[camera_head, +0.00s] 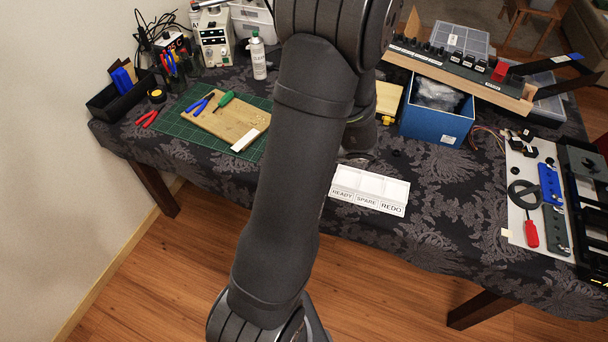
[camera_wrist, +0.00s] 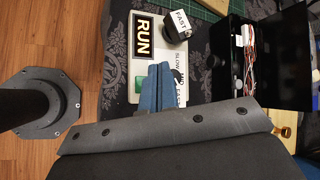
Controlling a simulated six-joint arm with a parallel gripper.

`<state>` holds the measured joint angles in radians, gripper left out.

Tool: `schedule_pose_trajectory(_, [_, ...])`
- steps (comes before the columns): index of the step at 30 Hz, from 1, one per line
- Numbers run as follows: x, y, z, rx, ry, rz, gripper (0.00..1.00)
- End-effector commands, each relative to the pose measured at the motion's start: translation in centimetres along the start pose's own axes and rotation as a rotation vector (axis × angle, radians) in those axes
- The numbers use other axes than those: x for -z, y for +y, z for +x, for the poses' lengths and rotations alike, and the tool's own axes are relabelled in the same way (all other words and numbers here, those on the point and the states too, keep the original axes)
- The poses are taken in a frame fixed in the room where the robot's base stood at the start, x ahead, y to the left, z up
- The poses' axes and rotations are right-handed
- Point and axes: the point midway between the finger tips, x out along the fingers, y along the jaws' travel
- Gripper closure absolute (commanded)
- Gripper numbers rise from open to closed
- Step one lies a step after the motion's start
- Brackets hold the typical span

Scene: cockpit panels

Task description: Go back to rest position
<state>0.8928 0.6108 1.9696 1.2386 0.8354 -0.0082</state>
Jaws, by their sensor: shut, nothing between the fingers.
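My gripper (camera_wrist: 156,80) shows in the wrist view with its blue fingers together and nothing between them. In the head view my arm (camera_head: 295,170) crosses the middle of the picture over the table, and my gripper cannot be made out there.
The patterned table (camera_head: 440,215) holds a white READY/SPARE/REDO tray (camera_head: 370,183), a blue box (camera_head: 436,118), a green mat (camera_head: 185,140) with tools and a long switch panel (camera_head: 460,68). A black box with wires (camera_wrist: 270,85) is beside the pale panel. Wooden floor is clear in front.

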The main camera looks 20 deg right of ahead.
Motion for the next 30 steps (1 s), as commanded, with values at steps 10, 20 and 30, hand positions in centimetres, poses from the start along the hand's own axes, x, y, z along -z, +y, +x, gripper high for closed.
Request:
schedule_pose_trajectory(10, [0.2,0.2,0.2,-0.001,-0.001,0.001,1.00])
schedule_pose_trajectory(20, [-0.2,-0.3,-0.3,0.003,0.001,-0.004,1.00])
schedule_pose_trajectory(30, [-1.8,-1.8,-2.5,0.001,0.000,-0.001,1.00])
